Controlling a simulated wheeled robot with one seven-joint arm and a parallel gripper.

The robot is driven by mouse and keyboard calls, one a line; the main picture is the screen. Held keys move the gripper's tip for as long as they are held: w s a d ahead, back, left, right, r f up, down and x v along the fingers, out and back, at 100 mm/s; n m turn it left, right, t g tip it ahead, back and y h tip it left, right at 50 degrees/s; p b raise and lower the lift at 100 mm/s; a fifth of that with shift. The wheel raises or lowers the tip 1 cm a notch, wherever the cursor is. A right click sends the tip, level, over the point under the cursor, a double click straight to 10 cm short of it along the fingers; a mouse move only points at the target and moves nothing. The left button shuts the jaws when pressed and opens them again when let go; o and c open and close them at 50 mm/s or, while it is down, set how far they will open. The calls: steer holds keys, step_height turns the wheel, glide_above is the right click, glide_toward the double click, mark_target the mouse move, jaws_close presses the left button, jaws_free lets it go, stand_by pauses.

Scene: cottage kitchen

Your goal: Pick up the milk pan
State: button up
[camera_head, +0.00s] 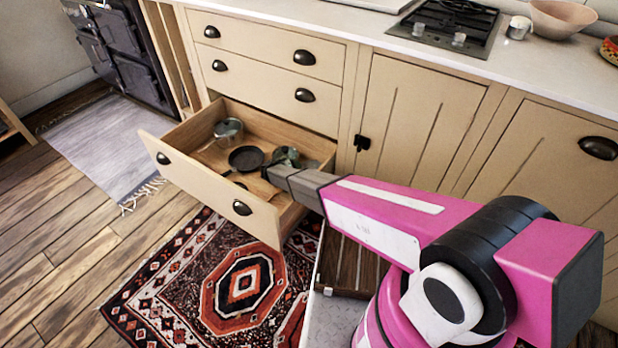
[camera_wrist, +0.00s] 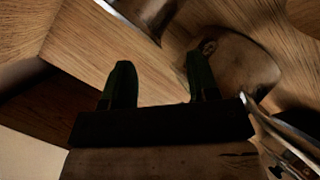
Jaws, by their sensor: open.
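The open drawer holds a shiny metal pot (camera_head: 228,130) at the back left and a dark shallow pan (camera_head: 246,158) in the middle. I cannot tell for sure which piece of cookware is the milk pan. My gripper (camera_head: 287,157) is down at the drawer's right part, beside the dark pan, and its tips are hard to make out there. In the wrist view my gripper's two dark fingers (camera_wrist: 161,82) stand apart with bare wood between them. A rounded, reflective brown surface (camera_wrist: 245,72) lies just beyond the right finger; contact is unclear.
The drawer's front panel (camera_head: 200,180) juts out over the patterned rug (camera_head: 243,288). A shiny metal edge (camera_wrist: 290,145) is close at the wrist view's right, another metal piece (camera_wrist: 130,12) at its top. The counter (camera_head: 400,40) with a hob (camera_head: 447,27) is above.

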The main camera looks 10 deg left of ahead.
steer(key=shift+f+x, duration=0.15)
steer(key=shift+x, duration=1.2)
steer(key=shift+f+x, duration=0.15)
steer(key=shift+x, duration=1.2)
steer(key=shift+s, duration=0.15)
jaws_close()
steer(key=shift+r, duration=0.1)
